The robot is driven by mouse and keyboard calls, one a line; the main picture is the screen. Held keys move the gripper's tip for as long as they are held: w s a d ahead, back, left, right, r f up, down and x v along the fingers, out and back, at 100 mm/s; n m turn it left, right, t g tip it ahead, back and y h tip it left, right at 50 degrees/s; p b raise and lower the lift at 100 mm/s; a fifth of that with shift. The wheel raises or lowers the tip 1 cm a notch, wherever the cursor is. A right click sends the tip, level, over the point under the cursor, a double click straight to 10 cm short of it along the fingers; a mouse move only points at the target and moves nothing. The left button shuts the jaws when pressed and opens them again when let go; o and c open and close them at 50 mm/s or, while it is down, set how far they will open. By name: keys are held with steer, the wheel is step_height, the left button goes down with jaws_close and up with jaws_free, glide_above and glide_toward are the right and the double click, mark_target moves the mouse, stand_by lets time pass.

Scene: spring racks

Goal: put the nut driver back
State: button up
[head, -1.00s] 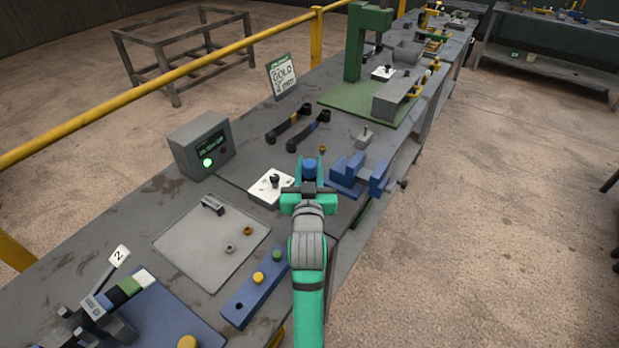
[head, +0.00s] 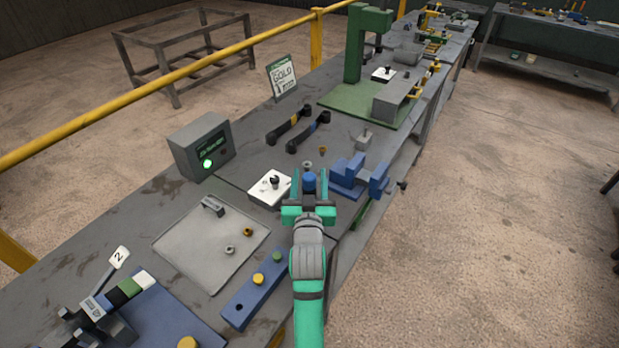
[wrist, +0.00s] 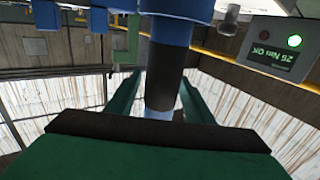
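The nut driver (head: 309,181) shows in the head view as a blue knob between the fingers of my gripper (head: 309,178). In the wrist view, which is upside down, the driver (wrist: 167,75) is blue with a black band. It stands between the green fingers, and my gripper looks shut on it. Its lower end is cut off or hidden. A blue rack (head: 264,286) lies in front of my gripper, to its left, with a yellow knob, a green knob and an open dark hole at its near end.
A blue vise-like fixture (head: 352,179) stands just right of my gripper. A white block (head: 262,187) with a black knob is to the left. A grey tray (head: 196,254) holds small parts. The torque display box (head: 200,146) has a green light. A nut (head: 307,165) lies beyond my gripper.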

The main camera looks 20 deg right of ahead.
steer(key=shift+r, duration=0.1)
steer(key=shift+s, duration=0.2)
steer(key=v, duration=1.1)
steer(key=shift+s+a, duration=0.15)
steer(key=shift+s, duration=0.2)
steer(key=shift+r, duration=0.1)
